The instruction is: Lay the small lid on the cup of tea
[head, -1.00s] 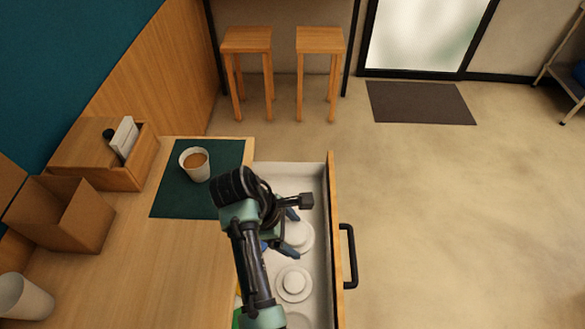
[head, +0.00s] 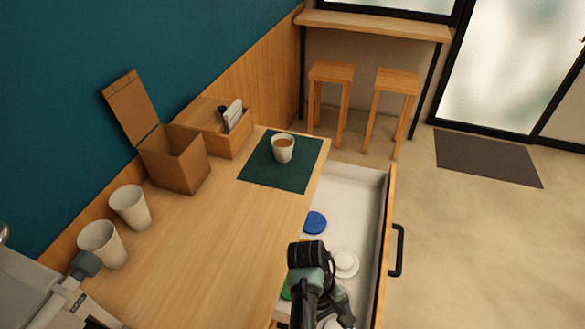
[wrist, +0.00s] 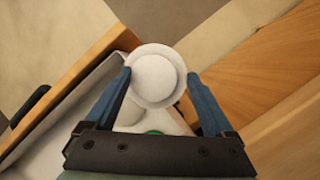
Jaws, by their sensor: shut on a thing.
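The cup of tea (head: 283,151) is a white cup with brown liquid, upright and uncovered on a dark green mat (head: 255,176) at the table's far end. My gripper (wrist: 159,75) is shut on a round white lid (wrist: 154,84), with a blue finger at each side of its rim. In the head view my gripper (head: 338,300) is low in the picture, over the near part of the open drawer and well short of the cup. My arm partly hides the held lid there.
The open drawer (head: 352,190) holds a blue lid (head: 315,222), a white lid (head: 345,262) and a partly hidden green lid (head: 287,291). On the table stand an open cardboard box (head: 175,160), a wooden holder (head: 228,135) and two empty cups (head: 130,208). The table's middle is clear.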

